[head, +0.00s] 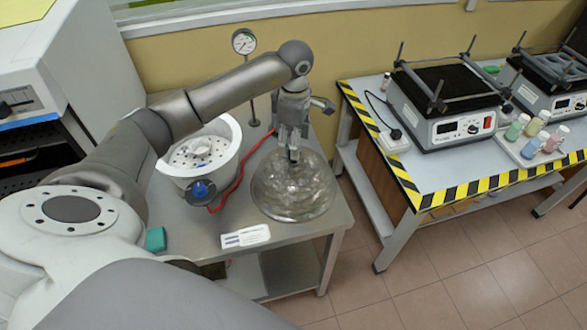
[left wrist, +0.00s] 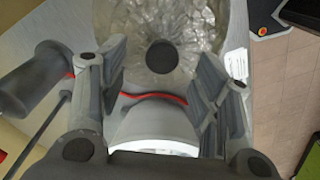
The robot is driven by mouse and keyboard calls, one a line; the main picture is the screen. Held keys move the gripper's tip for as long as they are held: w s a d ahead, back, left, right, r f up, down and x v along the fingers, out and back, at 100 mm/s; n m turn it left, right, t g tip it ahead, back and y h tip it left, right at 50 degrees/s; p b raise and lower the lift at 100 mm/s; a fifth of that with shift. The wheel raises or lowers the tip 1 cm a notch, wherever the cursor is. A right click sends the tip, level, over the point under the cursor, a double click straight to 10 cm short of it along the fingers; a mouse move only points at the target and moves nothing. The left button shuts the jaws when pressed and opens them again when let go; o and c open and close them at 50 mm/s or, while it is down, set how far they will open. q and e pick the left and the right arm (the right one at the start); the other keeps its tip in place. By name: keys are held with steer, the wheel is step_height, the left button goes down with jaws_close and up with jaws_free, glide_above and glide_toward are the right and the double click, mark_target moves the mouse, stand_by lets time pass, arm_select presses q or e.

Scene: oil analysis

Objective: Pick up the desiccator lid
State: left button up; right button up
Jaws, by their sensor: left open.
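The desiccator lid (head: 291,200) is a clear, domed glass piece resting on the metal table, to the right of the white desiccator bowl (head: 170,168). In the left wrist view the lid (left wrist: 190,22) fills the top, with its dark round knob (left wrist: 162,56) in line with the gap between the fingers. My left gripper (head: 293,152) points down just over the lid's top and hides the knob in the head view. In the left wrist view my left gripper (left wrist: 160,62) is open with nothing held. I cannot tell whether the fingers reach down around the knob. My right gripper is not in view.
A red tube (head: 232,187) runs between bowl and lid. A gauge (head: 244,42) on a stand rises behind them. A white label (head: 245,236) lies in front of the lid. A second table (head: 440,185) with hotplate devices (head: 448,105) stands to the right, across a floor gap.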

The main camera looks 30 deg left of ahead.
mark_target(294, 170)
arm_select(q)
step_height(294, 170, down, 4)
steer(key=shift+s+f+p, duration=0.1)
steer(key=shift+s+p, duration=0.05)
steer(key=shift+p, duration=0.95)
steer(key=shift+f, duration=0.3)
steer(key=shift+c, duration=0.2)
jaws_close()
steer(key=shift+r, duration=0.1)
